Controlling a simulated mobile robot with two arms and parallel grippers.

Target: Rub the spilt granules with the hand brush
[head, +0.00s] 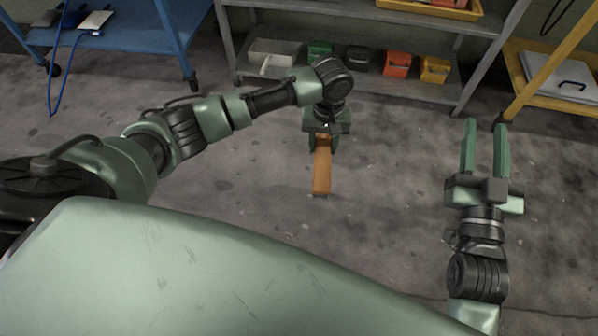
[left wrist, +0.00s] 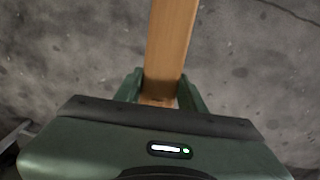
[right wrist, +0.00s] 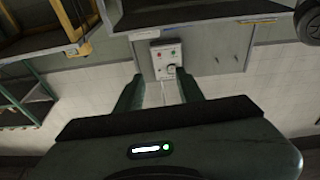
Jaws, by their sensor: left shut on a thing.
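The hand brush (head: 322,175) shows as a long orange-brown wooden block. It also shows in the left wrist view (left wrist: 170,45). My left gripper (head: 323,140) points down over the floor and is shut on one end of the brush. The brush reaches out from the fingers toward me; its bristles are hidden, and I cannot tell whether it touches the floor. My right gripper (head: 485,128) is open and empty at the right, well apart from the brush. I cannot tell the spilt granules from the small pale specks and dark stains on the floor.
A grey shelf (head: 400,88) at the back holds several small bins, one of them red (head: 397,64). A blue cart (head: 130,38) stands at back left, a yellow rack (head: 535,90) at back right. The grey concrete floor (head: 390,220) between my arms is clear.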

